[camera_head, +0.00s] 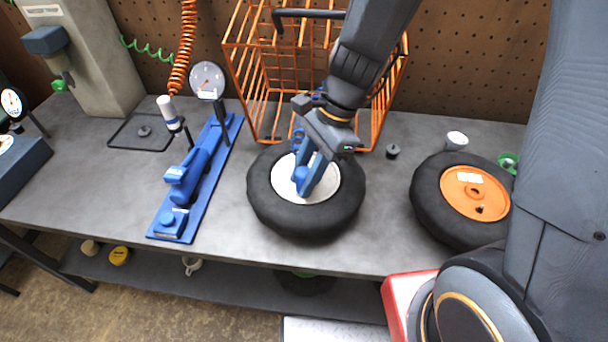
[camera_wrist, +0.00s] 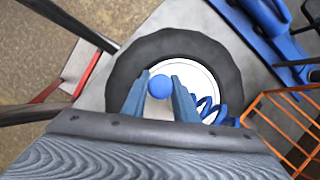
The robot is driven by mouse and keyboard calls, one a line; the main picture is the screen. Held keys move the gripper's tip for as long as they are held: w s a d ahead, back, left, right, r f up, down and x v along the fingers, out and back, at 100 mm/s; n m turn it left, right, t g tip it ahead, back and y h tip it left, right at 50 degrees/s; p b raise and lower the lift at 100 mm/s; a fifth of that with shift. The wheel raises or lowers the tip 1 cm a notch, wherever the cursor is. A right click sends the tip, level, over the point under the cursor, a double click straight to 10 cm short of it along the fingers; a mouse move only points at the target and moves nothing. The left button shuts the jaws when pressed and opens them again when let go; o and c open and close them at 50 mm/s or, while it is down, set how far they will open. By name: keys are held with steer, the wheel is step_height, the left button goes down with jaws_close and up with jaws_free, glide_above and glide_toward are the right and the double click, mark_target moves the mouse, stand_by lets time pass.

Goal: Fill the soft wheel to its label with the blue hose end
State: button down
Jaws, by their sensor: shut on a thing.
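A black wheel with a white hub (camera_head: 305,220) lies flat on the bench, and it also shows in the wrist view (camera_wrist: 193,42). My gripper (camera_head: 304,188) is above its hub, pointing down, with its blue fingers closed on the blue hose end (camera_wrist: 158,86). The end's round blue part shows between the fingertips over the hub; whether it touches the valve is hidden. The blue coiled hose (camera_wrist: 205,110) hangs beside the fingers. A second wheel with an orange hub (camera_head: 427,205) and a white label lies to the right. I cannot read a label on the white hub.
A blue tool with a dial gauge (camera_head: 208,80) stands left of the wheel. An orange wire cage (camera_head: 240,60) stands behind. An orange coiled hose (camera_head: 182,50) hangs at the back left. A red and white box (camera_head: 398,300) is at the front right. Bare bench lies between the wheels.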

steer(key=shift+f+b, duration=0.45)
steer(key=shift+f, duration=0.15)
stand_by(0.3)
steer(key=c, duration=1.7)
jaws_free()
steer(key=p+v, duration=1)
steer(key=v, duration=0.1)
steer(key=d+f+n+t+h+b, duration=0.1)
steer(key=d+f+n+b, duration=0.1)
steer(key=d+n+b, duration=0.1)
steer(key=d+f+n+t+h+b, duration=0.1)
steer(key=d+f+n+b, duration=0.1)
steer(key=d+n+b, duration=0.2)
steer(key=d+f+n+t+h+b, duration=0.1)
steer(key=d+f+n+h+b, duration=0.1)
steer(key=d+n+b, duration=0.2)
steer(key=shift+s+d+f+n, duration=0.1)
steer(key=shift+s+d+n, duration=0.1)
steer(key=shift+d+n, duration=0.3)
steer(key=shift+s+d+f+n, duration=0.1)
steer(key=shift+s+d+n, duration=0.15)
steer(key=shift+n, duration=0.45)
